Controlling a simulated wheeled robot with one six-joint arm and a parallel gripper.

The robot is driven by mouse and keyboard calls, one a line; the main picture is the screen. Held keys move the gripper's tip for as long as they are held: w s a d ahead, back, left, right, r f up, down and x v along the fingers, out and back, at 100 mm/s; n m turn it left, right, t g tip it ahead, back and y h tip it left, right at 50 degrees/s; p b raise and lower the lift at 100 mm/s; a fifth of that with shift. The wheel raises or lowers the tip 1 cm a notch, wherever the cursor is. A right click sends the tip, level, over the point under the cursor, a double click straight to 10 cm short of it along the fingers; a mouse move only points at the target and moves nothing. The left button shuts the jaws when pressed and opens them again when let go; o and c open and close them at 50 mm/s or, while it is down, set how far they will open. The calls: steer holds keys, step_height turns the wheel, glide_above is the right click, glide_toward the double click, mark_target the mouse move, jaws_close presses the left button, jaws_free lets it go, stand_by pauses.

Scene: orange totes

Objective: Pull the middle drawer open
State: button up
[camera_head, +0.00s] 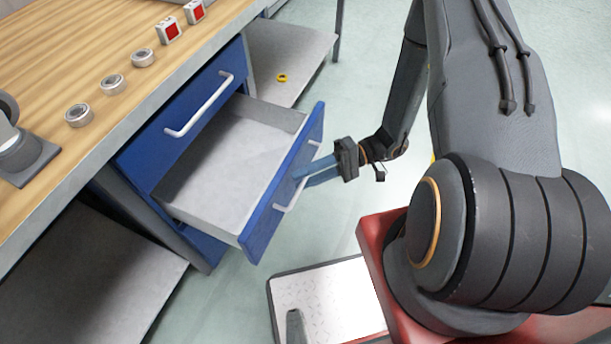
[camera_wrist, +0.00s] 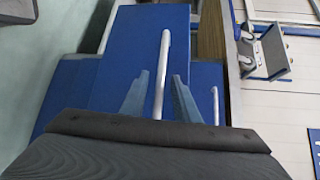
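The middle drawer (camera_head: 262,224) has a blue front and a white bar handle (camera_head: 290,195). It is pulled far out of the cabinet, and its pale grey inside is empty. My gripper (camera_head: 306,178) is at the drawer front, with its blue fingers reaching to the handle. In the wrist view the two fingers (camera_wrist: 160,92) stand on either side of the white handle (camera_wrist: 163,65), spread, with small gaps between them and the bar. The gripper looks open around the handle. The blue drawer front (camera_wrist: 120,55) shows behind the fingers.
The closed upper drawer (camera_head: 190,115) has its own white handle. The wooden workbench top (camera_head: 75,55) holds several round metal parts and two red-and-white button boxes (camera_head: 168,31). A yellow ring (camera_head: 282,78) lies on a low shelf.

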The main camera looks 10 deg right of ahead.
steer(key=shift+d, duration=0.1)
steer(key=b+v, duration=0.1)
steer(key=v, duration=0.6)
steer(key=shift+d, duration=0.3)
stand_by(0.3)
steer(key=s+r+t+h+p, duration=0.1)
steer(key=s+r+h+p, duration=0.1)
steer(key=r+h, duration=0.6)
steer(key=s+r+t+h+p, duration=0.1)
steer(key=s+r+h+p, duration=0.2)
steer(key=r+h, duration=0.5)
step_height(320, 180, up, 12)
steer(key=shift+s+d+f+t+p, duration=0.15)
steer(key=shift+s+d+t+p, duration=0.2)
steer(key=shift+p, duration=0.1)
stand_by(0.4)
